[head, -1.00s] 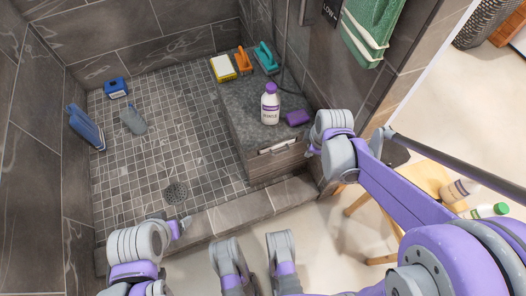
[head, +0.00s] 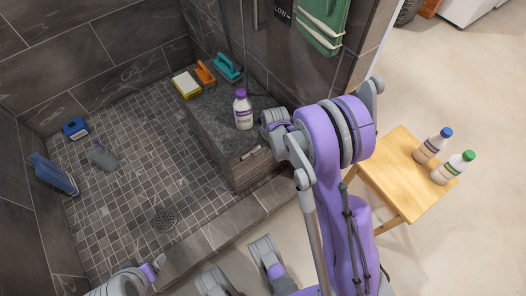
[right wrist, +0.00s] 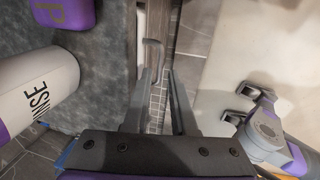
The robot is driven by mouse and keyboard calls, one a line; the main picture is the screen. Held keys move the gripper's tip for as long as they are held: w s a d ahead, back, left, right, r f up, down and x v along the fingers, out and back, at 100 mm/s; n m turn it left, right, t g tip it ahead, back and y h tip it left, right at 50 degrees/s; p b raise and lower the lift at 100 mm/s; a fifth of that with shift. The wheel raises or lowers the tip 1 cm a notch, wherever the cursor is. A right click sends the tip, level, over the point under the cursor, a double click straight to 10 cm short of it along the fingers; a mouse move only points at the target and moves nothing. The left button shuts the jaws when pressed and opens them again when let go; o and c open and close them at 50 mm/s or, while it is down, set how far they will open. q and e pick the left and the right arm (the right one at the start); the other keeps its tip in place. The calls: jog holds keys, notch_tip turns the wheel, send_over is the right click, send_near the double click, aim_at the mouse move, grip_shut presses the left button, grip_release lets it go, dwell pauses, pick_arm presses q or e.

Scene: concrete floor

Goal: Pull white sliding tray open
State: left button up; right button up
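The white sliding tray (head: 250,153) shows as a small pale strip in the front face of the grey stone bench (head: 205,122), partly covered by my right arm. My right gripper (head: 268,135) is at the bench's front edge, close to the tray's right end; its fingertips are hard to see there. In the right wrist view my right gripper (right wrist: 162,85) has its two fingers apart with an empty-looking gap, beside the bench edge. A thin grey hooked piece lies near the left fingertip; I cannot tell whether they touch. My left gripper (head: 155,265) is at the bottom left, away from the bench, its fingers unclear.
A white bottle with a purple cap (head: 243,110) stands on the bench near my right gripper. A yellow sponge (head: 187,86) and orange and teal brushes are farther back. A wooden stool (head: 405,170) with two bottles stands at right. A raised curb (head: 215,230) crosses the front.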

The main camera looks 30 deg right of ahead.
jog(key=f, duration=0.4)
jog(key=shift+w+b, duration=0.4)
grip_shut()
dwell(1.0)
